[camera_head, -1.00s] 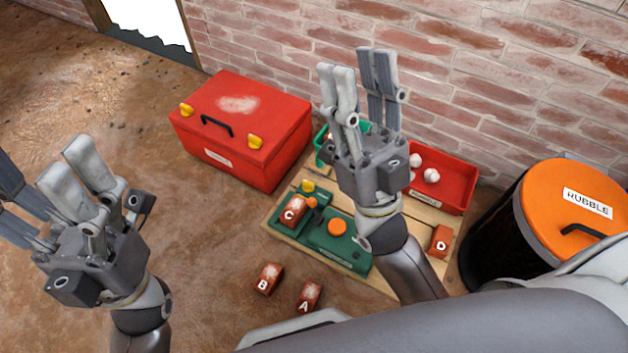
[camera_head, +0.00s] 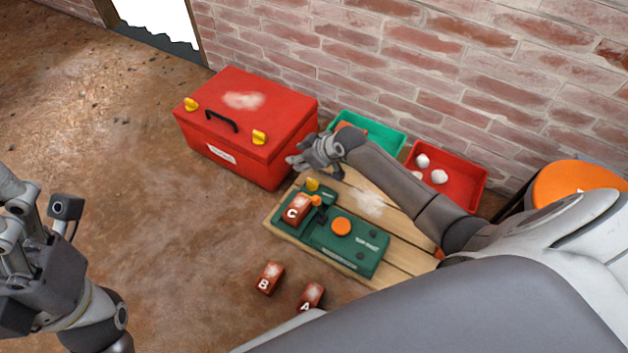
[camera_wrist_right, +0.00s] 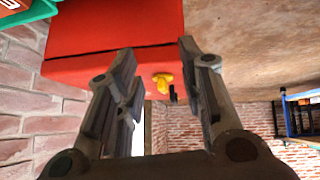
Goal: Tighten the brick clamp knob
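The green clamp fixture (camera_head: 358,256) lies on a wooden pallet and bears a large orange knob (camera_head: 341,226). A smaller orange knob (camera_head: 316,199) sits beside brick C (camera_head: 296,209), which rests in the fixture's left part. A yellow piece (camera_head: 312,184) stands behind the brick. My right gripper (camera_head: 305,160) is above the pallet's back left edge, beside the red toolbox, apart from both knobs. In the right wrist view its fingers (camera_wrist_right: 158,55) are spread with nothing between them. My left gripper (camera_head: 30,235) is at the left edge; its fingertips are cut off.
A red toolbox (camera_head: 245,130) stands left of the pallet (camera_head: 400,272). A green bin (camera_head: 385,138) and a red bin (camera_head: 472,190) with white lumps are at the back. Bricks B (camera_head: 269,279) and A (camera_head: 311,296) lie in front. An orange-lidded drum (camera_head: 575,182) stands right.

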